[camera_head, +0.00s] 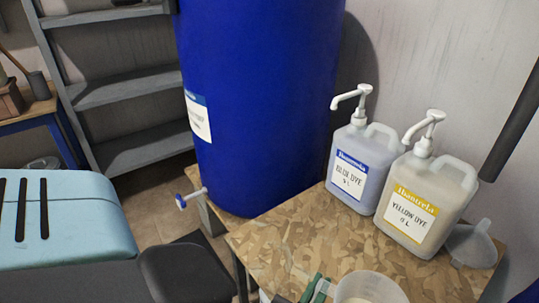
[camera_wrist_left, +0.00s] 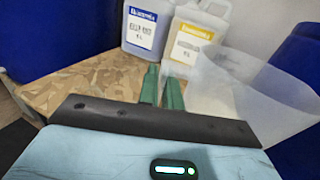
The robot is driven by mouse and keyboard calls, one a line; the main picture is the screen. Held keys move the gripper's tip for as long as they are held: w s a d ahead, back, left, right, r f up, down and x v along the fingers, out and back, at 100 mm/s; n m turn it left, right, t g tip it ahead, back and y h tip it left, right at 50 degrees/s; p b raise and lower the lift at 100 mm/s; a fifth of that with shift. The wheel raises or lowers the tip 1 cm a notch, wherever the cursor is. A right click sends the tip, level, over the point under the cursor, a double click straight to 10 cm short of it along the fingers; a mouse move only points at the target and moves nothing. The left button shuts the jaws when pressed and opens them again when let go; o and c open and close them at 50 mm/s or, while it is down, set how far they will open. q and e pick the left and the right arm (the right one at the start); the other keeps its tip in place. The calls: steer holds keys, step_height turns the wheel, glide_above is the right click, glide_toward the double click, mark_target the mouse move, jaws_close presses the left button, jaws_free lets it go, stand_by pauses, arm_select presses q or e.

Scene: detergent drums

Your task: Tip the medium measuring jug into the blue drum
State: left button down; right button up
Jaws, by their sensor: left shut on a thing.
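The large blue drum (camera_head: 262,100) stands upright behind the wooden table, with a white label on its left side and a small tap low down. My left gripper (camera_head: 318,290) shows its green fingers at the bottom of the head view, and also in the left wrist view (camera_wrist_left: 163,88). It is shut on the translucent measuring jug (camera_head: 370,289), which is partly cut off by the frame edge. In the left wrist view the jug (camera_wrist_left: 262,95) sits to the right of the fingers; the gripped part is unclear. The jug is apart from the drum. My right gripper is not in view.
The wooden table (camera_head: 300,240) carries the blue dye container (camera_head: 360,165), the yellow dye container (camera_head: 425,205), both with white pumps, and a grey funnel (camera_head: 472,243). Grey shelves (camera_head: 125,90) stand left of the drum. The table's front middle is bare.

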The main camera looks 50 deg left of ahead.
arm_select(q)
steer(key=w+a+r+m+t+h, duration=0.1)
steer(key=w+a+r+m+h, duration=0.1)
steer(key=w+r+m+h, duration=0.2)
step_height(320, 180, up, 2)
steer(key=shift+w+r+h, duration=0.25)
steer(key=shift+w+h, duration=0.3)
steer(key=shift+h, duration=0.35)
